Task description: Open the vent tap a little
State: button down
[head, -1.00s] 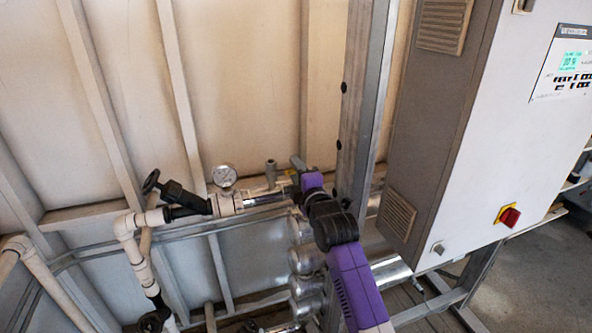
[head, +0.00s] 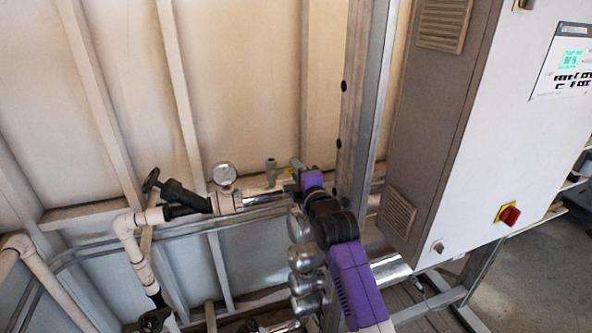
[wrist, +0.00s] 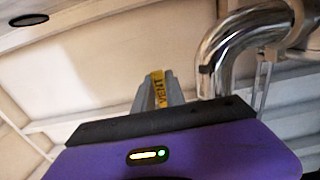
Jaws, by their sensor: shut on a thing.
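The vent tap's yellow handle (wrist: 158,88), marked with dark lettering that reads VENT upside down, shows in the wrist view between my grey fingers. My gripper (wrist: 160,92) is shut on this handle, beyond its purple body. In the head view my gripper (head: 296,167) is at the top end of my purple and black arm, at the pipework left of the steel post. There the gripper and arm hide most of the tap, and I cannot tell the handle's exact angle.
A pressure gauge (head: 224,174) and black-handled valve (head: 180,196) sit left on the pipe. A small grey fitting (head: 271,171) stands close beside my gripper. The steel post (head: 361,110) and cabinet (head: 490,130) are right. A shiny bent pipe (wrist: 232,42) curves close by.

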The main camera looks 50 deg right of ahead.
dwell(0.9)
jog(key=shift+r+n, duration=0.55)
jog(key=shift+n, duration=0.45)
jog(key=n, duration=0.1)
jog(key=r+n, duration=0.1)
jog(key=n, duration=0.1)
jog(key=shift+w+a+r, duration=0.15)
jog(key=shift+a+r, duration=0.1)
jog(key=shift+a, duration=0.05)
jog(key=c, duration=1.4)
grip_release()
jog(key=shift+b+v, duration=0.75)
jog(key=shift+v, duration=3.15)
